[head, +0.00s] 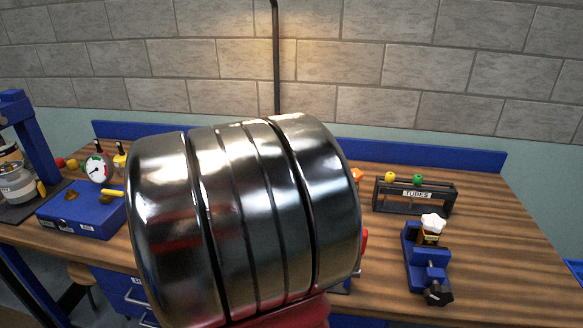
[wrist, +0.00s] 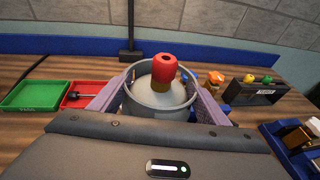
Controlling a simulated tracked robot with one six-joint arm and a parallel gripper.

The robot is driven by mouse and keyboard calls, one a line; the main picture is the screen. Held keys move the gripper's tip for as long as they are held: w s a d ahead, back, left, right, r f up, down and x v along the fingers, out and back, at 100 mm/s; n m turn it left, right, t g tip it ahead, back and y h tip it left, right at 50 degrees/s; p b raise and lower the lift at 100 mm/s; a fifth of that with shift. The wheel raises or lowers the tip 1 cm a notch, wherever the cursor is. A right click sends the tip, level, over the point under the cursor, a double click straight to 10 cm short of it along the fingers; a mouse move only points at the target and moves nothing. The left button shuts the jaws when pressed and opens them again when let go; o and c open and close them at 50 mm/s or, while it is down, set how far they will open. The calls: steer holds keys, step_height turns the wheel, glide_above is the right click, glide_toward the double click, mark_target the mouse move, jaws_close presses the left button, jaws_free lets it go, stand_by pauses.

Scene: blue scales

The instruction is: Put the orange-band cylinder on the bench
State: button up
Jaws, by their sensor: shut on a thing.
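My gripper (wrist: 161,84) is shut on a grey cylinder (wrist: 160,104) with a red cap on a brownish-yellow neck. In the wrist view its two purple-grey fingers press on the left and right sides of the cylinder. The lower part of the cylinder is hidden, and no orange band shows. I cannot tell whether its base touches the wooden bench (head: 490,260).
A green tray (wrist: 37,95) and a red tray (wrist: 80,94) lie left of the gripper. A tube rack (head: 415,196) and a blue vise (head: 428,268) stand at right. A gauge box (head: 82,212) and another canister (head: 18,187) stand at left. Bare wood shows at far right.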

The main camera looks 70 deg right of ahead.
steer(key=w+a+f+n+t+y, duration=0.15)
steer(key=w+a+n+t, duration=0.25)
steer(key=w+a, duration=0.8)
steer(key=w+a+n+t+y, duration=0.2)
steer(key=w+a+n+t, duration=0.25)
steer(key=w+a, duration=0.65)
steer(key=w+a+f+n+t+y, duration=0.1)
steer(key=w+a, duration=0.4)
steer(key=a, duration=0.9)
steer(key=w+a+f+n+t+y, duration=0.2)
steer(key=w+a+y, duration=0.4)
steer(key=a, duration=0.7)
steer(key=shift+a+n+t, duration=0.4)
steer(key=shift+n+t, duration=0.45)
steer(key=shift+n, duration=0.4)
steer(key=shift+s, duration=0.15)
